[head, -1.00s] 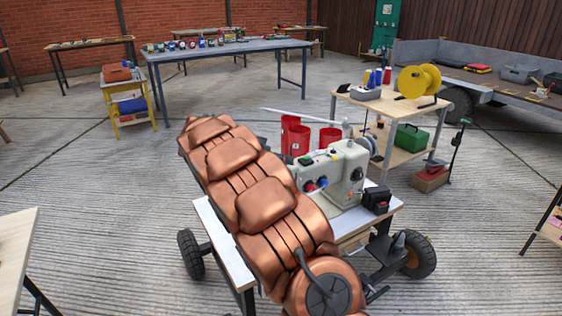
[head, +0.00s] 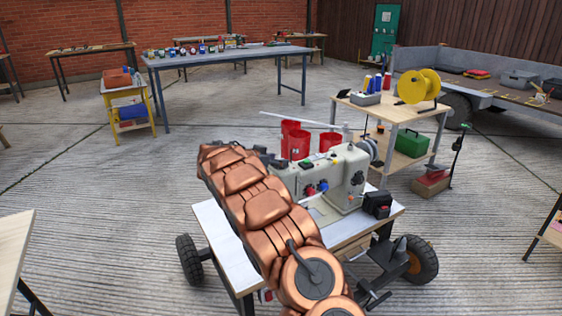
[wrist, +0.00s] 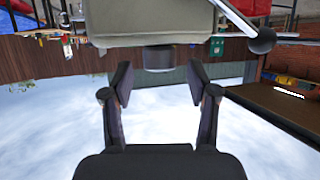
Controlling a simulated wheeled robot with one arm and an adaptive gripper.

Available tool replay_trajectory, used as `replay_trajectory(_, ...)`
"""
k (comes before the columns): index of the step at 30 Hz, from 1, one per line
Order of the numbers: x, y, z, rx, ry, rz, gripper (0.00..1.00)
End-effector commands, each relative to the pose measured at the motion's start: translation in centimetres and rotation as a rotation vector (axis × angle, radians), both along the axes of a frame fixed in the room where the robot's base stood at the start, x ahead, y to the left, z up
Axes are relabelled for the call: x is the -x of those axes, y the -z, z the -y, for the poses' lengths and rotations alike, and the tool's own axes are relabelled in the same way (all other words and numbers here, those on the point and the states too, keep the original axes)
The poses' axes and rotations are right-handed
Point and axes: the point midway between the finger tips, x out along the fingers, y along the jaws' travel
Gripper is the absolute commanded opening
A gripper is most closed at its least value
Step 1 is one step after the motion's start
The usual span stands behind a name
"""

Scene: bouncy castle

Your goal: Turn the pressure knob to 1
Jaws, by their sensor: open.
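A pale grey-green sewing machine (head: 348,168) stands on a white-topped wheeled table, partly covered by my copper arm. No number marks on the knob are readable.
A lever with a black ball end (wrist: 262,40) sticks out right of the knob in the wrist view. Red containers (head: 297,143) stand behind the machine, and a black box (head: 378,204) sits at its right. A wooden cart (head: 395,112) with a yellow reel (head: 418,84) is beyond.

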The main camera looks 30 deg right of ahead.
Motion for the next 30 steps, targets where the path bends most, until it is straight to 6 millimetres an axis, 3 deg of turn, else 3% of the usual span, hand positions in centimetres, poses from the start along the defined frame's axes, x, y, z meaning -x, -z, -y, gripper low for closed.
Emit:
replay_trajectory(6,-0.4,1.0,1.9,-0.002,0.000,-0.003,0.59)
replay_trajectory(17,-0.5,1.1,2.2,-0.002,-0.001,-0.002,0.58)
replay_trajectory(30,-0.4,1.0,2.2,-0.002,-0.001,-0.002,0.12)
